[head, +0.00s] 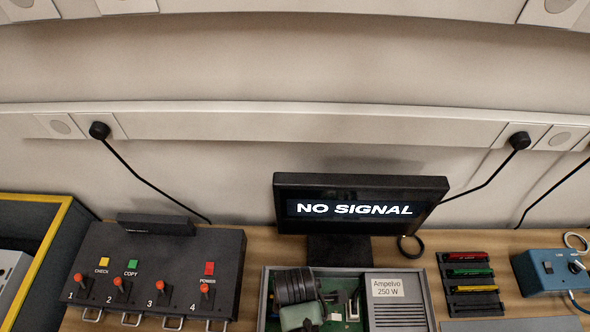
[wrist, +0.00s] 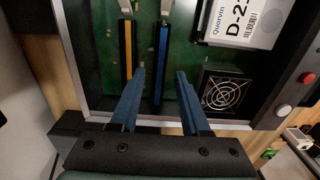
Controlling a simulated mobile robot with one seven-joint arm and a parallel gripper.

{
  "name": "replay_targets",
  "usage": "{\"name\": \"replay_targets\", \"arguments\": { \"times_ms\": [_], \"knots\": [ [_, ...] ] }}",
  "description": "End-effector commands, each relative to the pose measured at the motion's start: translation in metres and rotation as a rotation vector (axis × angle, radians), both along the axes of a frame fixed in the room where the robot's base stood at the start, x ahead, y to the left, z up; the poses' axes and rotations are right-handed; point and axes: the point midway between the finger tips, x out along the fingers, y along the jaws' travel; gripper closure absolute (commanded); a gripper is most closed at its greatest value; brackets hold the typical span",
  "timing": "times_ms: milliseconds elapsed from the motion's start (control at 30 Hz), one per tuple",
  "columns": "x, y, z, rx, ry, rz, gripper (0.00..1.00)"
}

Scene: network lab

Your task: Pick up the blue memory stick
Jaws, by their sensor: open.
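The blue memory stick (wrist: 163,48) shows in the wrist view as a long narrow blue strip in a dark slot on a green circuit board (wrist: 196,78). A yellow stick (wrist: 128,50) sits in a parallel slot to its left. My gripper (wrist: 160,73) is open and empty, its two blue-grey fingers spread to either side of the blue stick's line in the picture. I cannot tell how far the fingertips are above it. In the head view, my wrist hides part of the open case (head: 400,270), and I cannot make out the blue stick there.
Beside the sticks are a fan (wrist: 223,92) and a labelled drive (wrist: 240,22). A power supply (head: 398,312) fills the case's right side. A monitor (head: 355,208) stands behind, a switch box (head: 150,270) left, a stick rack (head: 470,284) and blue box (head: 548,272) right.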

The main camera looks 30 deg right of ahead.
Motion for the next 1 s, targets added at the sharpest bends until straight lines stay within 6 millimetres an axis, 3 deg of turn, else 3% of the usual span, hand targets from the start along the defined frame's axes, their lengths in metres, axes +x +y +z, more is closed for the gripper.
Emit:
{"name": "replay_targets", "arguments": {
  "times_ms": [133,433,700,1000],
  "knots": [
    [0.0,0.0,-0.017,0.001,0.001,0.0,0.54],
    [0.0,0.0,-0.02,-0.001,-0.001,0.001,0.54],
    [0.0,0.0,-0.02,-0.001,-0.001,0.0,1.0],
    [0.0,0.0,-0.02,-0.001,-0.001,0.0,1.0]
  ]
}}
